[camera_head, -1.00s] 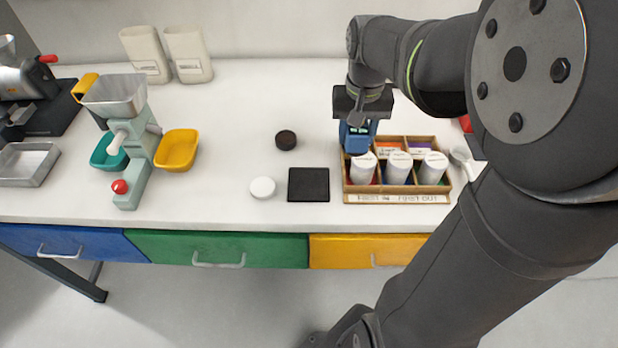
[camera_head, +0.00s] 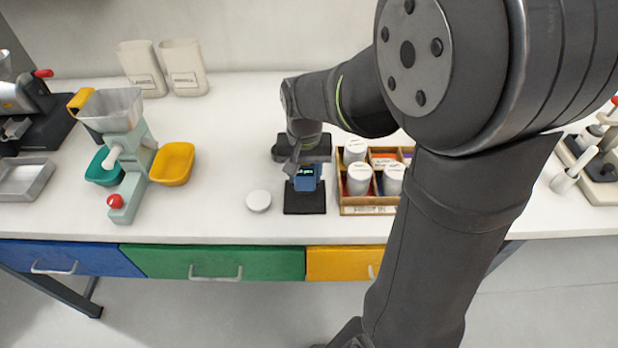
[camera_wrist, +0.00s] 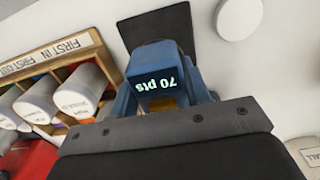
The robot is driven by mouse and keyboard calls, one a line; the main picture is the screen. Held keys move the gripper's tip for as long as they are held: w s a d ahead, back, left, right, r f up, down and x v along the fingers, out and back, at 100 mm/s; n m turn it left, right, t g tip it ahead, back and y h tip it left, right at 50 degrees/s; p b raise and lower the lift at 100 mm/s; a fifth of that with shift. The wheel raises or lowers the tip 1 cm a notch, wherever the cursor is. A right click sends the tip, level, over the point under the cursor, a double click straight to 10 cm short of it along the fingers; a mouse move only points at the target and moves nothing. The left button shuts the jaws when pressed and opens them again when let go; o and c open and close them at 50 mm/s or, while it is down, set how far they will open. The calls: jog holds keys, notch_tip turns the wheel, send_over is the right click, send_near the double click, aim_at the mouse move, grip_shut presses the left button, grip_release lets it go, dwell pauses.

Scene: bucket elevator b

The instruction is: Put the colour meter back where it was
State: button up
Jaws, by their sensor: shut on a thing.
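The colour meter (camera_head: 306,178) is a blue device with a small lit display. It also shows in the wrist view (camera_wrist: 160,75), where the display reads "70 pts" upside down. My gripper (camera_head: 304,160) is shut on the meter from behind; its fingertips are mostly hidden. The black square pad (camera_head: 304,203) is on the table, with the meter over or on its rear part. In the wrist view the pad (camera_wrist: 158,30) shows just beyond the meter. I cannot tell whether the meter touches it.
A wooden rack (camera_head: 368,210) with several white-capped jars stands right of the pad. A white round lid (camera_head: 258,201) lies to its left. A teal grinder (camera_head: 130,150) and yellow tray (camera_head: 173,163) stand further left. The table between the tray and lid is clear.

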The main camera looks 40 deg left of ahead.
aim_at(305, 184)
jog(key=shift+f, duration=1.95)
jog(key=shift+f, duration=0.1)
jog(key=o, duration=1.4)
jog(key=shift+f, duration=0.1)
notch_tip(305, 184, up, 12)
jog(key=shift+r, duration=0.2)
